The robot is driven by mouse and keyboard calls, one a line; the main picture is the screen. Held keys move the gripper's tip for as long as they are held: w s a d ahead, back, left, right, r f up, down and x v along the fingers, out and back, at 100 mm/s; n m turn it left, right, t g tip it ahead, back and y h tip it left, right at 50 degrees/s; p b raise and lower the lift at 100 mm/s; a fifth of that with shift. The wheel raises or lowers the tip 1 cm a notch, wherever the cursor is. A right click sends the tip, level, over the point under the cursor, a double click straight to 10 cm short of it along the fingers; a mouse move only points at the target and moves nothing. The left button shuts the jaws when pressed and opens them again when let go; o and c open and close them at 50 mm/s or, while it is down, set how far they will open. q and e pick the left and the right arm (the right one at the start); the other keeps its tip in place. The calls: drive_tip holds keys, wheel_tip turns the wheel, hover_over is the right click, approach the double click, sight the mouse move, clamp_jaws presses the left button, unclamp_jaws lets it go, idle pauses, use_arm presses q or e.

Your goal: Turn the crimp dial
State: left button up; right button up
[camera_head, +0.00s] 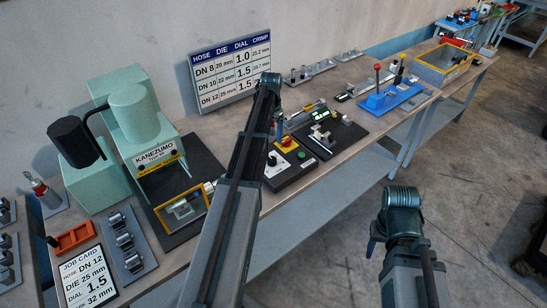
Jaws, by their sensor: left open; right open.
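A control box (289,166) with a red button on a yellow plate and small knobs sits mid-bench; which knob is the crimp dial I cannot tell. The green KANEZUMO crimp press (158,157) stands to its left. The job card (86,280) reads hose DN 12, die 25 mm, dial 1.5, 32 mm. A wall chart (236,68) lists hose, die, dial and crimp. My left arm rises across the bench, covering part of the press area and the box's left side. My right arm is at lower right, in front of the bench. I see no fingers of either gripper.
A blue lever fixture (391,98) and a yellow-rimmed bin (442,65) stand farther right. Dies (124,243) and an orange tray (74,238) lie at left. Open floor lies right of the bench.

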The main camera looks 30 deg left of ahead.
sight(272, 159)
use_arm(q)
wheel_tip(272, 159, down, 14)
drive_tip(key=b, duration=1.3)
drive_tip(key=shift+r, duration=0.2)
clamp_jaws()
